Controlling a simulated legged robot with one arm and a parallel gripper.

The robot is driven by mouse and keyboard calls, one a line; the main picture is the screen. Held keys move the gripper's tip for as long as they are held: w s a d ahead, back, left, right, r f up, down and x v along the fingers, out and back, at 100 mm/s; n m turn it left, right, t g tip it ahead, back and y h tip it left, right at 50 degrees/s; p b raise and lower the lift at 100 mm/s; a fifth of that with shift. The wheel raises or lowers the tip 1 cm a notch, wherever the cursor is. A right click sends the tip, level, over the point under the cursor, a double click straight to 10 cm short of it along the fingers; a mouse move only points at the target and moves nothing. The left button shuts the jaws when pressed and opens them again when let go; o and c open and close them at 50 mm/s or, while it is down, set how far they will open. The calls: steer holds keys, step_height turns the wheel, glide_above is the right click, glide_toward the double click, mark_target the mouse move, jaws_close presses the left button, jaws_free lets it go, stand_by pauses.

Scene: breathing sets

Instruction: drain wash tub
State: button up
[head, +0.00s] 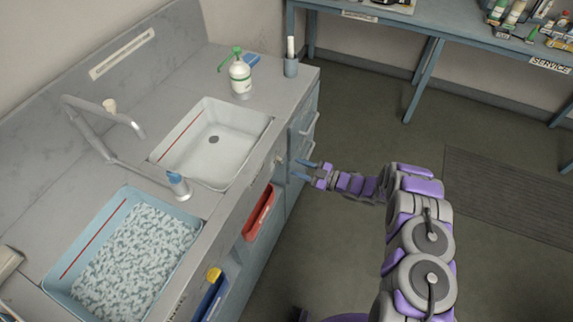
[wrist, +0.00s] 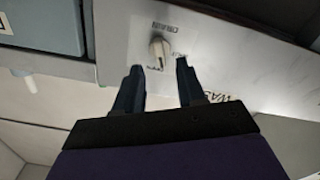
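A pale knob (wrist: 158,52) sits on a grey panel marked DRAIN; a partly hidden label beginning "WAS" is on the same panel. In the head view a small pale knob (head: 279,160) shows on the counter's front. My gripper (head: 304,169) is open and empty in front of it. In the wrist view my gripper (wrist: 160,66) has its fingertips apart, just short of the knob; contact cannot be told. The light-blue left tub (head: 84,236) holds a mottled white and grey, foam-like fill. The white right tub (head: 240,150) looks empty, with a dark drain.
A faucet (head: 120,118) and a blue-topped fitting (head: 178,185) stand by the tubs. A green-capped bottle (head: 240,78) and a cup (head: 291,66) stand at the counter's back. A red holder (head: 259,212) hangs on the front. Floor (head: 375,125) beyond my arm is clear.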

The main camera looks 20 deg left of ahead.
mark_target(283, 162)
steer(key=a, duration=0.3)
steer(key=a+b, duration=0.1)
steer(key=a, duration=0.1)
steer(key=shift+w+a, duration=0.25)
steer(key=shift+a, duration=0.05)
jaws_close()
